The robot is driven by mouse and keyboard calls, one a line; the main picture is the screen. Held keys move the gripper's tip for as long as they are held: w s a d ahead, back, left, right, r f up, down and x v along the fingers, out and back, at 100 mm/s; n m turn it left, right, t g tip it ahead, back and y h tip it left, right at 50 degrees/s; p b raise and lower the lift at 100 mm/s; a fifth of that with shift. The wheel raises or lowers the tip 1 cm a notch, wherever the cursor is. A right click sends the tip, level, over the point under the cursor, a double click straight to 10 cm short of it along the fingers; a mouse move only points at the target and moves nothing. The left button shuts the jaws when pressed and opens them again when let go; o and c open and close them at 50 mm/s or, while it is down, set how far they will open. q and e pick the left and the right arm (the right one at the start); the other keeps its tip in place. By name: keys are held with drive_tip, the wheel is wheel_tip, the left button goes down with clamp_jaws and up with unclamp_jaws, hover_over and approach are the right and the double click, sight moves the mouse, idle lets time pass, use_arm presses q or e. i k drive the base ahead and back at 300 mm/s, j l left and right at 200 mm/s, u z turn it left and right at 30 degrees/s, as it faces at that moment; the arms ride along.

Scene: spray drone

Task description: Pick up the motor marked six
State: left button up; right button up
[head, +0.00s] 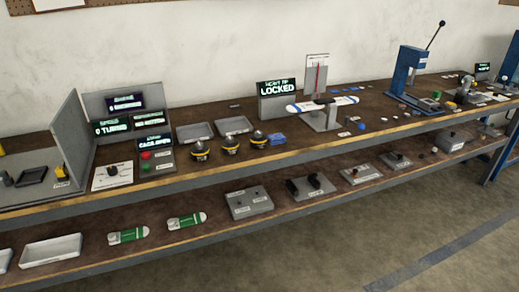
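Three dark, round parts with yellow bands stand in a row on the upper bench: a left one (199,151), a middle one (231,146) and a right one (258,140). They look like motors, but I cannot be sure. Small pale marks show on them, too small to read, so I cannot tell which thing is marked six. Neither of my grippers is in view.
Two grey trays (195,131) lie behind the round parts. A sign reading LOCKED (277,88) stands near a stand with a white and blue bar (323,103). A blue press (406,70) is farther right. The lower shelf (90,255) holds green-and-white cylinders (128,236) and grey blocks.

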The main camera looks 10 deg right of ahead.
sight(255, 144)
drive_tip(key=i+l+z, duration=0.3)
drive_tip(key=i+l, duration=0.15)
drive_tip(key=i+l+z, duration=0.25)
drive_tip(key=i, duration=0.25)
